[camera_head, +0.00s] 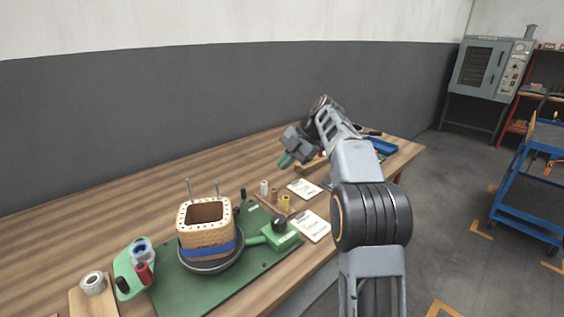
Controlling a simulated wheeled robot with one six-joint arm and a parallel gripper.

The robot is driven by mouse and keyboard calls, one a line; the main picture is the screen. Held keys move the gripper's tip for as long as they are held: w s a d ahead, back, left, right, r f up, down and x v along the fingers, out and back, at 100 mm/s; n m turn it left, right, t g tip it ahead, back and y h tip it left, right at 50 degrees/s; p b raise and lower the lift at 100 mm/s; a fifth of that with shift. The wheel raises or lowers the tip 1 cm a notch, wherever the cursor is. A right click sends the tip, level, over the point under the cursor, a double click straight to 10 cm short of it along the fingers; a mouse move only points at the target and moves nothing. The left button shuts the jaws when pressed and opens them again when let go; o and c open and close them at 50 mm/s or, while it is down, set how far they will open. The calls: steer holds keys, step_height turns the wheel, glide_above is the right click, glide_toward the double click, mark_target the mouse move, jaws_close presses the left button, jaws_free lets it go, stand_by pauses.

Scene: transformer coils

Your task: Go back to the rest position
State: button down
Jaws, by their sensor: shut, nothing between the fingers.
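My arm reaches from the lower right of the head view up over the table's right part. My gripper (287,159) is at its end, fingers pointing down-left, above the bench behind the small spools. It is shut and holds nothing. It is apart from the coil and the things on the bench.
The wooden bench (130,187) carries a green mat (187,293) with a square coil former (206,236) on a round base. Beside it are a green device (278,232), several small spools (286,203) and white cards (304,189). A blue cart (522,186) and a grey oven (487,68) stand right.

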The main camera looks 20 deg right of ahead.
step_height(320, 180, down, 6)
steer(key=d+m+h, duration=0.1)
steer(key=d+m, duration=0.1)
steer(key=m, duration=0.8)
steer(key=s+m+h+p, duration=0.1)
steer(key=s+m, duration=0.1)
steer(key=s+m+h+p, duration=0.1)
steer(key=m, duration=0.2)
steer(key=s+m+p, duration=0.1)
steer(key=s+m, duration=0.1)
steer(key=m, duration=0.1)
steer(key=shift+s+a+f+h+p, duration=0.2)
steer(key=shift+s+h+p, duration=0.1)
steer(key=shift+s+h, duration=0.1)
steer(key=s+a+r+m+h+p, duration=0.1)
steer(key=s+r+m+p, duration=0.1)
steer(key=s, duration=0.5)
steer(key=s+a+r+m+t+h+p, duration=0.1)
steer(key=s+a+r+m+p, duration=0.1)
steer(key=s+r+p, duration=0.3)
steer(key=s+a+r+m+t+h+p, duration=0.1)
steer(key=s+r+m+p, duration=0.1)
steer(key=s+p, duration=0.5)
steer(key=shift+s+a+r+m, duration=0.3)
steer(key=shift+s+r, duration=0.4)
steer(key=shift+s, duration=0.55)
